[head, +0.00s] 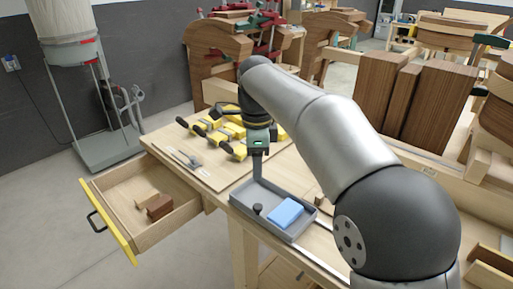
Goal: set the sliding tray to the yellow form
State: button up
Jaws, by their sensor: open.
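The sliding tray (278,232) is a shallow grey tray on the workbench, with a metal rail (318,268) running along the bench toward the lower right. A small black knob (258,209) stands at its left side, and a blue block (286,213) lies in it. My gripper (257,178) points down at the tray's far left end. It is open, with one finger hiding the other; I cannot tell whether it touches the tray. No yellow form is clearly identifiable; several yellow-and-black clamps (228,133) lie behind the gripper.
An open drawer (124,211) with a yellow front and brown pieces inside juts out at left. A board with metal tools (186,157) lies beyond the tray. Brown wooden blocks (405,95) stand at right behind my arm. Large wooden forms (213,50) stand at the back.

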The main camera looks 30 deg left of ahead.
jog(key=shift+r, duration=2.15)
jog(key=shift+d, duration=0.1)
jog(key=d+f+n, duration=0.2)
jog(key=d+n, duration=0.1)
jog(key=d, duration=1.1)
jog(key=d+f+n, duration=0.2)
jog(key=d+f, duration=0.1)
jog(key=d, duration=1.1)
jog(key=s+d+f+n, duration=0.3)
jog(key=s+d+f, duration=0.2)
jog(key=s+d, duration=0.2)
jog(key=s+d+f+n, duration=0.3)
jog(key=s+d+f, duration=0.3)
jog(key=s+d, duration=0.2)
jog(key=shift+s+d+f+t, duration=0.3)
jog(key=shift+d+t, duration=0.1)
jog(key=shift+d, duration=0.35)
